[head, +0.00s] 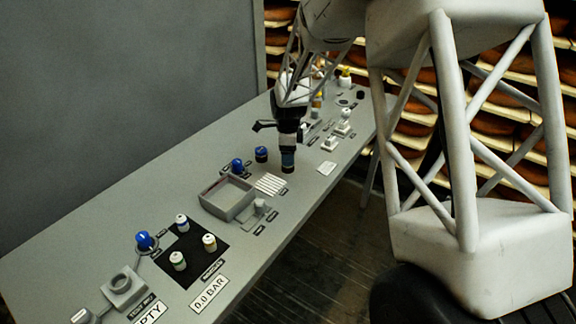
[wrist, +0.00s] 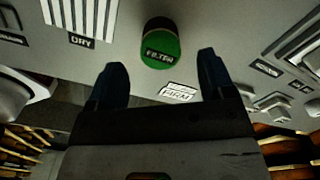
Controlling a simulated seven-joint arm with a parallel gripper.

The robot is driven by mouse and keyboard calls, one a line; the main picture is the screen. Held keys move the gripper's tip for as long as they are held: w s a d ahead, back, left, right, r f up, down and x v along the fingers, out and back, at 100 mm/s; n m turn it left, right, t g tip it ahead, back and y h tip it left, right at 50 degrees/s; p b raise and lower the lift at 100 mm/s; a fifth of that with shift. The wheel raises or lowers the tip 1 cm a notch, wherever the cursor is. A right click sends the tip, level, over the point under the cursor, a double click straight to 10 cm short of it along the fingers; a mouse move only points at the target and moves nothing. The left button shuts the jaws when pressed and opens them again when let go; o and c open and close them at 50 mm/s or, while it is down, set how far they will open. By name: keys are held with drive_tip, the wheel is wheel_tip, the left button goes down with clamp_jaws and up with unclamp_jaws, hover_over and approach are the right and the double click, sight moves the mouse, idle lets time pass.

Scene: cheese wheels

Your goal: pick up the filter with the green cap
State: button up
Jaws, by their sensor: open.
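The filter with the green cap (wrist: 160,49) stands on the table in the wrist view, top centre, with a dark body and a label across the cap. My gripper (wrist: 161,64) is open and empty in that view, with one dark finger to each side. The cap lies just beyond the fingertips, roughly centred between them and not gripped. In the head view my gripper (head: 288,168) points down over the middle of the table. I cannot make out the green cap there; the gripper may hide it.
A grey open tray (head: 228,198) and a white ribbed rack (head: 271,184) lie nearer on the table. A black mat (head: 190,254) holds several small jars. A dark blue-topped jar (head: 261,154) stands left of my gripper. Small white fixtures (head: 329,143) stand to its right.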

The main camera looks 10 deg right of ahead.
drive_tip(key=shift+f, duration=2.4)
drive_tip(key=c, duration=1)
